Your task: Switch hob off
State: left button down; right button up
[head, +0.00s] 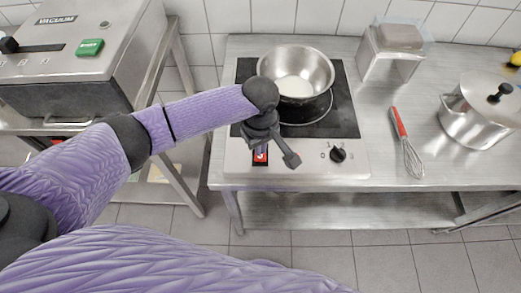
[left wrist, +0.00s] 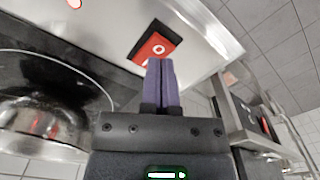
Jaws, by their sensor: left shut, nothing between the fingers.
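The hob (head: 315,157) is a steel unit with a black glass top, set on a steel table. On its front panel is a red rocker switch (head: 260,156) in a black frame; in the left wrist view the switch (left wrist: 157,47) shows a white ring mark. I cannot tell which way it is pressed. My left gripper (left wrist: 160,66) is shut and empty, its fingertips right at the switch's near edge; contact cannot be told. In the head view it hangs over the panel and hides part of the switch frame. My right gripper is not in view.
A steel pot (head: 297,72) stands on the glass, just behind my left gripper. A black knob (head: 338,154) is right of the switch. A vacuum machine (head: 85,50) is left.

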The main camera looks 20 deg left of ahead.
aim_at(260, 157)
pick_arm(q)
jog(key=shift+f+b, duration=0.5)
jog(key=shift+f, duration=0.75)
dwell(1.0)
notch_tip(260, 157, up, 7)
jog(key=p, duration=0.8)
jog(key=shift+r+p, duration=0.1)
jog(key=shift+p, duration=0.25)
